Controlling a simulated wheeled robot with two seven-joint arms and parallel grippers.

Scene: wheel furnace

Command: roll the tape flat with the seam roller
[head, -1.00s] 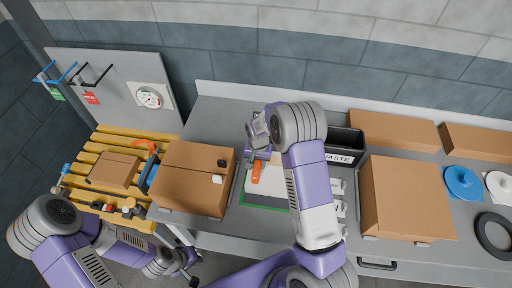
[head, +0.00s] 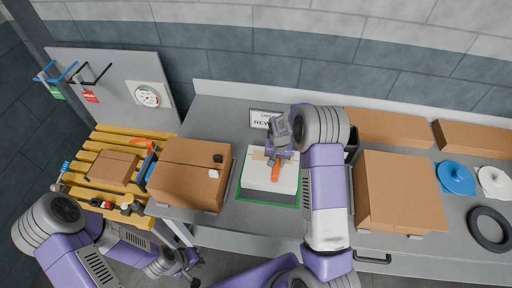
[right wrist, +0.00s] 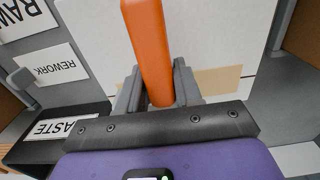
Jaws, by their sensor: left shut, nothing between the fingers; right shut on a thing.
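My right gripper (head: 277,156) is shut on the orange-handled seam roller (head: 275,172), over the white carton (head: 261,185) on the bench. The orange handle (right wrist: 150,50) also fills the middle of the right wrist view, between the fingers. A tan strip of tape (right wrist: 219,79) lies on the white surface beside the fingers; a bit of tape (head: 258,155) shows left of the gripper in the head view. The roller's wheel is hidden, so I cannot tell whether it touches the tape. My left gripper (head: 190,278) is shut and empty, low at the front edge of the bench.
A green-edged mat (head: 268,201) lies under the white carton. Brown cartons stand left (head: 191,186) and right (head: 397,195) of it. A black waste bin (right wrist: 58,132) is close by my right gripper. A yellow slatted rack (head: 105,150) stands at the left.

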